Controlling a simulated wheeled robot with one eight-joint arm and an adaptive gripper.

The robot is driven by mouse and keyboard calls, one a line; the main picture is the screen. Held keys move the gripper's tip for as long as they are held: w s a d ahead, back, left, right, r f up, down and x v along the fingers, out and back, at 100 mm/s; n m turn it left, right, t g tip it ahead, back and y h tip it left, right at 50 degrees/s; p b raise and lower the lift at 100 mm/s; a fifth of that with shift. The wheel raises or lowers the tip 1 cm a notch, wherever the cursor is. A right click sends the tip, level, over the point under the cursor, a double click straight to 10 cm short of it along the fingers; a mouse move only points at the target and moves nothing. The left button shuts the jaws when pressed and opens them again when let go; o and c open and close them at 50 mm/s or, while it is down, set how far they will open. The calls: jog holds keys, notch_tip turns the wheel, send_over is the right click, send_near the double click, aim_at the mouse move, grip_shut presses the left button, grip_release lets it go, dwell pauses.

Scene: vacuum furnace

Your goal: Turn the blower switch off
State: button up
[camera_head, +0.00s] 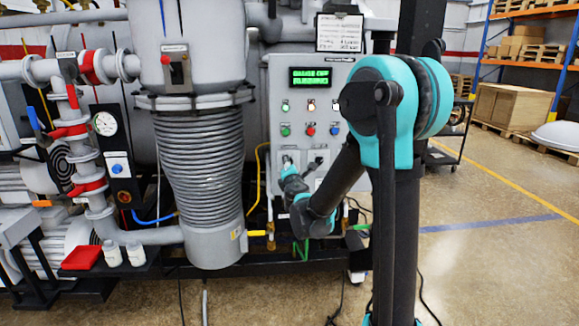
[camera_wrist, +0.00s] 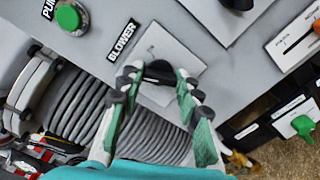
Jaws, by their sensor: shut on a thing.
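The blower switch (camera_wrist: 160,70) is a black knob on a light square plate (camera_wrist: 177,52), beside the black "BLOWER" label (camera_wrist: 122,40) in the wrist view. My gripper (camera_wrist: 157,78) has one finger on each side of the knob and is shut on it. The fingers hide part of the knob, so its exact angle is hard to read. In the head view, my gripper (camera_head: 289,168) is at the lower left of the grey control panel (camera_head: 345,95) and largely covers the switch.
A second dark knob (camera_wrist: 238,3) sits close by on the panel. A green button (camera_wrist: 70,17) is at the wrist view's upper left. The ribbed grey column (camera_head: 203,150) stands left of the panel. A yellow hose (camera_head: 258,180) runs between them. Open floor lies to the right.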

jog(key=shift+n, duration=0.5)
jog(key=o, duration=1.2)
jog(key=shift+c, duration=0.2)
jog(key=s, duration=1.2)
jog(key=shift+d, duration=0.2)
